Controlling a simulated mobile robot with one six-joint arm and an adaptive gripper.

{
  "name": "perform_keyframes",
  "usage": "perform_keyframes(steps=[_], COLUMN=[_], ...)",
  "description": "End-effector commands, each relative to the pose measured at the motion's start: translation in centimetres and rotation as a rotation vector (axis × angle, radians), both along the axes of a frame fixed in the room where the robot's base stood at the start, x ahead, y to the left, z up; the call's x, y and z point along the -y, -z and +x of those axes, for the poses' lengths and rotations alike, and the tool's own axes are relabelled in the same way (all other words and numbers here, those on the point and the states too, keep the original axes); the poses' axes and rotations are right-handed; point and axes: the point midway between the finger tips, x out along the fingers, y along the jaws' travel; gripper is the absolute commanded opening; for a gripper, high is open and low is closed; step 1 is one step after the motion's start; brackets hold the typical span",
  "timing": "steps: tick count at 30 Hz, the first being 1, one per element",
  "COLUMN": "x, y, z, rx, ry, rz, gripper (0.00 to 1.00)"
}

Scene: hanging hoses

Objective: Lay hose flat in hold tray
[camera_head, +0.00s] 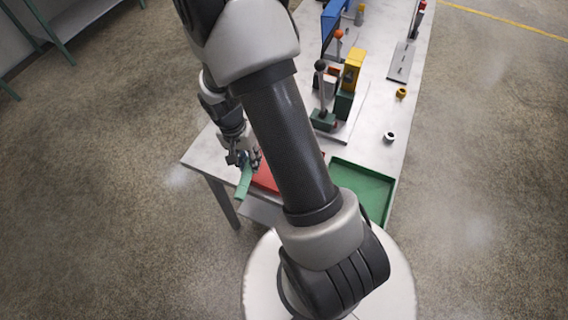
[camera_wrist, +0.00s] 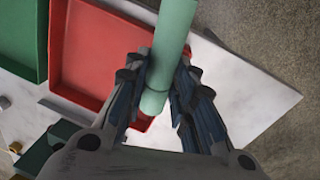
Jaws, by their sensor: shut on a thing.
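A light green hose (camera_head: 243,184) hangs from my gripper (camera_head: 243,158) at the table's near left corner. In the wrist view the hose (camera_wrist: 173,42) runs between the two fingers of my gripper (camera_wrist: 165,85), which are shut on it. A red tray (camera_head: 265,179) lies beside the hose, partly hidden by my arm. It also shows in the wrist view (camera_wrist: 104,45), with the hose over its right edge. A green tray (camera_head: 362,190) lies to the right of the red one. Which of them is the hold tray I cannot tell.
The white table (camera_head: 201,152) has a bare corner at the near left. A clamp station with yellow and green blocks (camera_head: 350,75) and black and orange knobs stands farther back. A white ring (camera_head: 390,136) and a yellow ring (camera_head: 401,92) lie at the right.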

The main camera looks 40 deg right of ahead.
Motion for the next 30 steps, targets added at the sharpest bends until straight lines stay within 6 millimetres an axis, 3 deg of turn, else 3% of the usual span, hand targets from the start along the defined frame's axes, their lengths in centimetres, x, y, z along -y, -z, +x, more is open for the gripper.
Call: perform_keyframes(steps=[1,3,9,15,18,23,30], x=[2.1,4.3,8.5,10.7,11.1,11.2,11.2], y=[-1.5,-3.3,-7.9,-11.3,-12.2,-10.4,-3.8], z=[-0.6,-1.6,-4.7,-6.7,-7.1,-7.5,-7.5], rx=[-0.001,-0.007,-0.030,-0.047,-0.053,-0.064,-0.063], ry=[0.190,0.451,1.118,1.579,1.703,1.761,1.758], rz=[-0.003,-0.005,-0.002,0.010,0.013,0.013,0.013], gripper=[0.00,0.00,0.00,0.00,0.00,0.00,0.00])
